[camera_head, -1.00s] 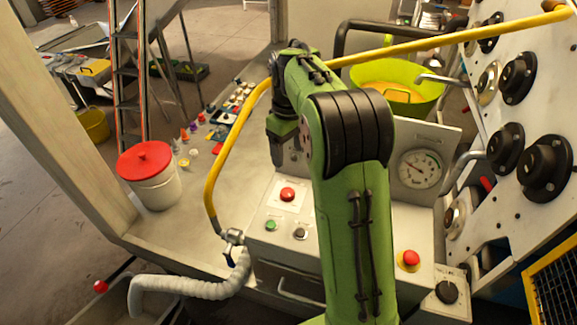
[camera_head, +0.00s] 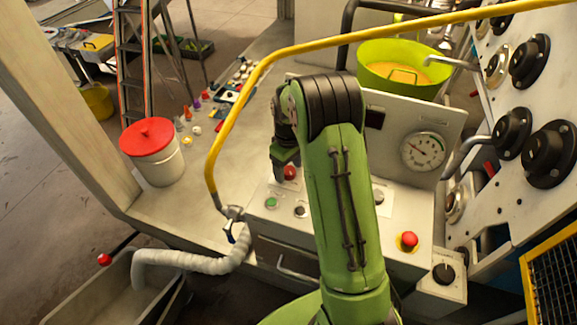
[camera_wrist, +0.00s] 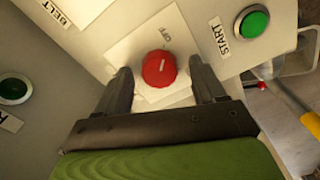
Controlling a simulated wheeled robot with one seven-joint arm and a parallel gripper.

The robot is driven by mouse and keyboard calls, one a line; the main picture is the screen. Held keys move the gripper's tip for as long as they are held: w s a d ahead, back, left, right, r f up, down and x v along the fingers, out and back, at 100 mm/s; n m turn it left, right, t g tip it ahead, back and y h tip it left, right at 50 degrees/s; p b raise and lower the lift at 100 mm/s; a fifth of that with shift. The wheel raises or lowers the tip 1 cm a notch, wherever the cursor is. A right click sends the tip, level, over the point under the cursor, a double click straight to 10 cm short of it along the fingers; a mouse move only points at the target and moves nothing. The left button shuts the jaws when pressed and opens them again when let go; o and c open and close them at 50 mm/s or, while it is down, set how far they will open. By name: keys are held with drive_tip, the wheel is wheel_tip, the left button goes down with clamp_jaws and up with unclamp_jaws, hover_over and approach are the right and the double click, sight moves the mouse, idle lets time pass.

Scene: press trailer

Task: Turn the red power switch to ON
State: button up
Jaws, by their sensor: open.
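The red power switch (camera_wrist: 159,69) is a round ribbed knob on a white plate (camera_wrist: 142,45) marked OFF. In the wrist view it lies between and just beyond my two open fingers (camera_wrist: 160,88), with a finger on either side. I cannot tell whether the fingers touch it. In the head view the red knob (camera_head: 290,173) shows on the control console, right beside my gripper (camera_head: 285,158), which hangs over it and hides part of its plate.
A red stop button (camera_head: 408,240) and a black knob (camera_head: 443,273) are at the right. A yellow rail (camera_head: 300,50) arches above the console. A gauge (camera_head: 423,151) stands behind.

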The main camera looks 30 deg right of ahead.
drive_tip(key=shift+c, duration=0.4)
drive_tip(key=c, duration=1)
drive_tip(key=m+b, duration=0.1)
drive_tip(key=m, duration=0.3)
drive_tip(key=shift+f, duration=0.1)
drive_tip(key=m+b, duration=0.1)
drive_tip(key=m, duration=0.3)
drive_tip(key=shift+m, duration=0.3)
drive_tip(key=m, duration=0.4)
drive_tip(key=shift+b, duration=0.4)
drive_tip(key=m, duration=0.5)
drive_tip(key=shift+b, duration=0.4)
drive_tip(key=shift+m, duration=0.3)
